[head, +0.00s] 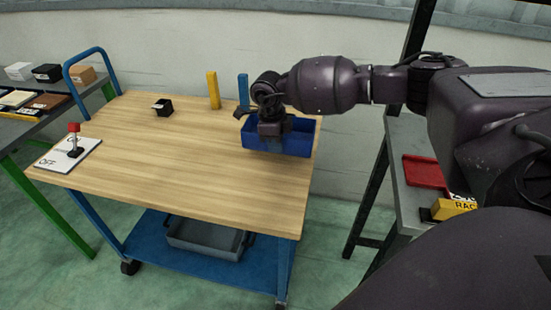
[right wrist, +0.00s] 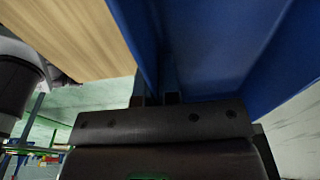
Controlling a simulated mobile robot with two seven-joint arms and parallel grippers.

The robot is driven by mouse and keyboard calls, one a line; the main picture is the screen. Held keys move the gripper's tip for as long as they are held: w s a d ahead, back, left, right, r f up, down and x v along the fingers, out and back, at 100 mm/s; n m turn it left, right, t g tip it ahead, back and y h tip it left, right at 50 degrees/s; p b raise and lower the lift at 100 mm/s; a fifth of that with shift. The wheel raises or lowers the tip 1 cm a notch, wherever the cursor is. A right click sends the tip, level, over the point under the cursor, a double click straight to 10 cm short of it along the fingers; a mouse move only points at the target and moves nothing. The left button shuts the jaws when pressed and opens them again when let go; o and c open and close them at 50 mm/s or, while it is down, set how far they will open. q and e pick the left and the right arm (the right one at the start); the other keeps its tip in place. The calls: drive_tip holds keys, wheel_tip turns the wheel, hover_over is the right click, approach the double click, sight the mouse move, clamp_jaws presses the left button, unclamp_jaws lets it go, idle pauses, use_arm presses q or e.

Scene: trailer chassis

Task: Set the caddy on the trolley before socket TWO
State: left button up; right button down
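The blue caddy (head: 296,143), an open box, is at the right rear of the trolley's wooden top (head: 170,160). I cannot tell whether it rests on the top or hangs just above it. My right gripper (head: 271,132) reaches down over its left part and hides some of it. In the right wrist view the fingers (right wrist: 156,99) are close together at a blue caddy wall (right wrist: 215,50), which runs between them. A small black block (head: 163,107) with a white face stands at the trolley's back. No socket marked TWO can be read. My left gripper is out of view.
A yellow post (head: 213,90) and a blue post (head: 243,92) stand at the back edge. A red-knobbed lever (head: 74,138) on an ON/OFF plate is at the left. A grey bin (head: 205,238) sits on the lower shelf. The middle top is clear. A red tray (head: 424,172) lies on the right bench.

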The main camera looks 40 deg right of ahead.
sight(276, 168)
wheel_tip(276, 168, down, 6)
drive_tip(key=shift+r+b, duration=0.2)
drive_tip(key=shift+b, duration=0.2)
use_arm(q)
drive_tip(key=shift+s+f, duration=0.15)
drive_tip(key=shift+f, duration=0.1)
use_arm(e)
drive_tip(key=shift+r, duration=0.1)
drive_tip(key=c, duration=1.3)
unclamp_jaws()
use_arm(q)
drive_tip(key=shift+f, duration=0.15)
use_arm(e)
drive_tip(key=r, duration=0.3)
drive_tip(key=r+p, duration=0.1)
drive_tip(key=r, duration=0.3)
drive_tip(key=w+r, duration=0.1)
drive_tip(key=r, duration=0.3)
drive_tip(key=shift+a, duration=0.4)
drive_tip(key=shift+r, duration=0.5)
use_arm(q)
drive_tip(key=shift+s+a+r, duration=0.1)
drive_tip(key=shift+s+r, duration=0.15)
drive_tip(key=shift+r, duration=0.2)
